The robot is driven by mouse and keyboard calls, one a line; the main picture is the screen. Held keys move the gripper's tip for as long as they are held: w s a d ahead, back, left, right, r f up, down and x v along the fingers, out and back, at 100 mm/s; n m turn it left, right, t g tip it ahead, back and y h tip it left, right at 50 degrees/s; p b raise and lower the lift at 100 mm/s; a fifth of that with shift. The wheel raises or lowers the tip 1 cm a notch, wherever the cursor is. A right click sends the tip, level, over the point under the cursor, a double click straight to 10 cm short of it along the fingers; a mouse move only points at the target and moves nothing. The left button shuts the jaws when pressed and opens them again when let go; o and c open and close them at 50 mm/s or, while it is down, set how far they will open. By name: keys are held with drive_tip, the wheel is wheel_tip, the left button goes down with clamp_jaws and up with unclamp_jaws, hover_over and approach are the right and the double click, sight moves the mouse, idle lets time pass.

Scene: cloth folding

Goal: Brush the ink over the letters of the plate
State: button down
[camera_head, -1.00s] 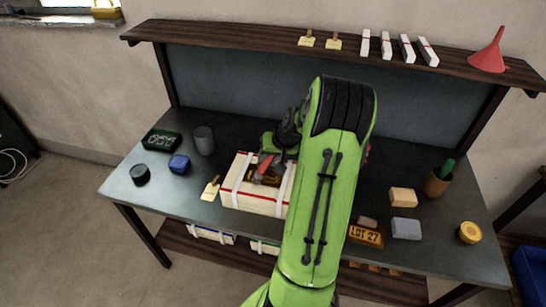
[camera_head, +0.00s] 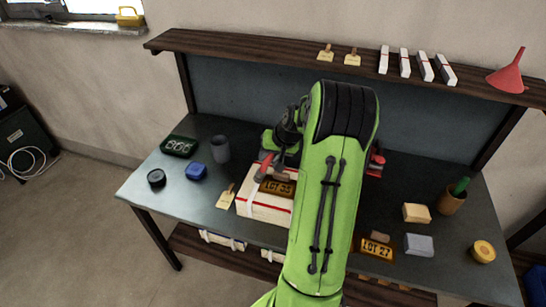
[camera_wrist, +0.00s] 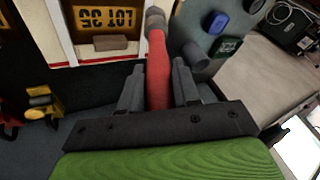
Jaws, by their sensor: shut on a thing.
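My gripper (camera_head: 276,158) is shut on a red-handled brush (camera_wrist: 157,68), whose rounded grey-brown end points away from the jaws. There the brush end is beside the plate, near the crate's edge. I cannot tell whether it touches anything. My arm hides part of the crate in the head view.
Left on the table are a dark green tray (camera_head: 180,146), grey cup (camera_head: 220,149), blue block (camera_head: 196,171), black round pot (camera_head: 157,178) and a yellowish tag (camera_head: 226,197). Right are a "LOT 27" plate (camera_head: 377,248), grey block (camera_head: 419,244) and brown cup (camera_head: 452,201). A shelf (camera_head: 300,58) runs above.

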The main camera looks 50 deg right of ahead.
drive_tip(key=shift+w+r+p, duration=0.15)
drive_tip(key=shift+r+p, duration=0.35)
drive_tip(key=shift+r, duration=0.45)
drive_tip(key=shift+r+p, duration=0.6)
drive_tip(key=shift+r, duration=0.25)
drive_tip(key=shift+f, duration=0.1)
